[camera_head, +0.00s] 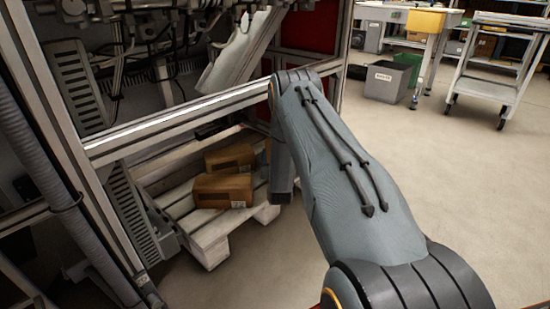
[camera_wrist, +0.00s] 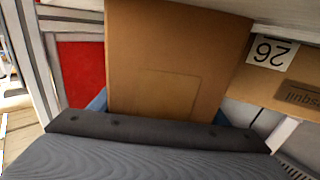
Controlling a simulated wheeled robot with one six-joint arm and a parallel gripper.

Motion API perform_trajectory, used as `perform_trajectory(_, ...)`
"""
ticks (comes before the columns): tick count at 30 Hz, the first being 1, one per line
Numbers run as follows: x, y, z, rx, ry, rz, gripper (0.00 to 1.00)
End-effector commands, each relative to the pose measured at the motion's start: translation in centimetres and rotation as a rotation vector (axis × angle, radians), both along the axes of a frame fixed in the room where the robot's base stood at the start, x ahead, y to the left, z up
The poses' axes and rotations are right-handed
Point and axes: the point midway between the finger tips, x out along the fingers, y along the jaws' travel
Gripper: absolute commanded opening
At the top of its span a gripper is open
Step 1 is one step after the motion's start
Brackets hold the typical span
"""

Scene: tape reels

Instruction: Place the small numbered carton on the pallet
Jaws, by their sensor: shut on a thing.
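In the wrist view, my gripper (camera_wrist: 160,112) is shut on a plain brown carton (camera_wrist: 178,45), with blue finger pads at its two sides. No number shows on its visible face. Beside it at the right is another brown carton (camera_wrist: 262,86) with a white "26" label, upside down in the picture. In the head view, the pale wooden pallet (camera_head: 214,235) is inside the metal frame. A front carton (camera_head: 222,191) and a rear carton (camera_head: 230,158) show at the pallet. I cannot tell which of them, if either, is the held one. My arm hides the gripper there.
A metal frame crossbar (camera_head: 190,117) runs above the pallet, with a post (camera_head: 343,60) to its right. Machinery fills the upper left. A grey bin (camera_head: 387,81) and a cart (camera_head: 490,75) stand at the back right. The floor at the right is clear.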

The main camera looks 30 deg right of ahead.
Motion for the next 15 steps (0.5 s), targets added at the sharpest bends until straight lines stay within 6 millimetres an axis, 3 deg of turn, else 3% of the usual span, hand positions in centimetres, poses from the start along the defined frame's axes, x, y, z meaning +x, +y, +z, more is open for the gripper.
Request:
perform_trajectory(10, 0.10, -0.02, -0.01, -0.002, -0.004, 0.000, 0.11)
perform_trajectory(11, 0.04, 0.01, -0.08, 0.000, -0.001, 0.000, 0.74)
perform_trajectory(13, 0.03, 0.00, -0.06, 0.000, -0.001, 0.000, 0.85)
perform_trajectory(15, 0.02, 0.00, -0.06, 0.000, -0.001, 0.000, 0.87)
